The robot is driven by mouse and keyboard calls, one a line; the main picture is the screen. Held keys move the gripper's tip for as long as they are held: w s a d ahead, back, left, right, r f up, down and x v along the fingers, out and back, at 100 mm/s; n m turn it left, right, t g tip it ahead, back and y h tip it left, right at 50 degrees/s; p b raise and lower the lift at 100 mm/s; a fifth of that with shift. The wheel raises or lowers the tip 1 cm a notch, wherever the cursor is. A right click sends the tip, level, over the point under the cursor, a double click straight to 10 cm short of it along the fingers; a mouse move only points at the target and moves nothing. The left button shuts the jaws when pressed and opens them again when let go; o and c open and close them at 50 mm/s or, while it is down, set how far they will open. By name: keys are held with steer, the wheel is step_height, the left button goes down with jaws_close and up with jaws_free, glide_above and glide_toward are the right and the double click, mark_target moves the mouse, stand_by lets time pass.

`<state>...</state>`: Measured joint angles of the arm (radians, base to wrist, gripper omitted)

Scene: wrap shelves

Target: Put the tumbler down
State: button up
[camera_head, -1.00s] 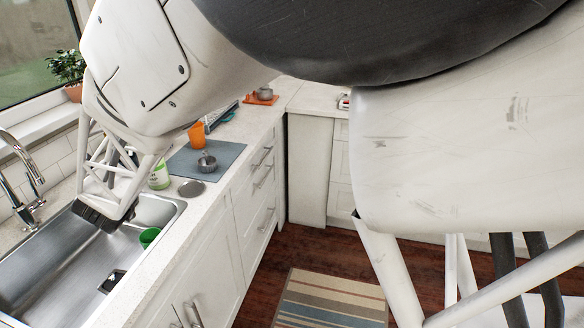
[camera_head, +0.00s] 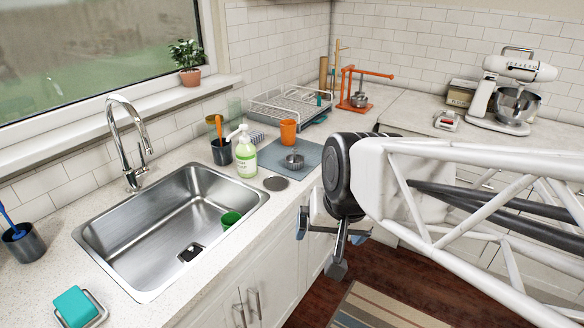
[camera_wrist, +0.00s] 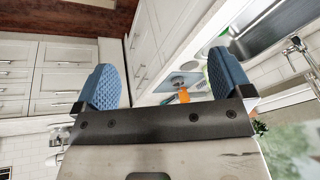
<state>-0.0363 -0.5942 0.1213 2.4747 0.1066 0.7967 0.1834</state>
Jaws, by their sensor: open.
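An orange tumbler-like cup (camera_head: 288,132) stands upright on the blue-grey mat (camera_head: 310,150) beyond the sink. It also shows between my fingers, farther off, in the wrist view (camera_wrist: 184,96). A green cup (camera_head: 231,219) is in the sink (camera_head: 150,235), at its right side. I cannot tell which of the two is the tumbler. My gripper (camera_head: 331,231) is open and empty, out in front of the counter's cabinets, to the right of the sink. In the wrist view its blue fingers (camera_wrist: 165,80) are wide apart and touch nothing.
A small metal pot (camera_head: 293,161) is on the mat. A dish rack (camera_head: 290,105) is farther back. A stand mixer (camera_head: 510,95) is at the far right.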

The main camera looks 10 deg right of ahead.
steer(key=s+d+n+g+h, duration=0.1)
steer(key=s+d+n, duration=0.1)
steer(key=s, duration=0.3)
steer(key=shift+d+f, duration=0.3)
steer(key=shift+d, duration=0.2)
steer(key=shift+s, duration=0.1)
stand_by(0.6)
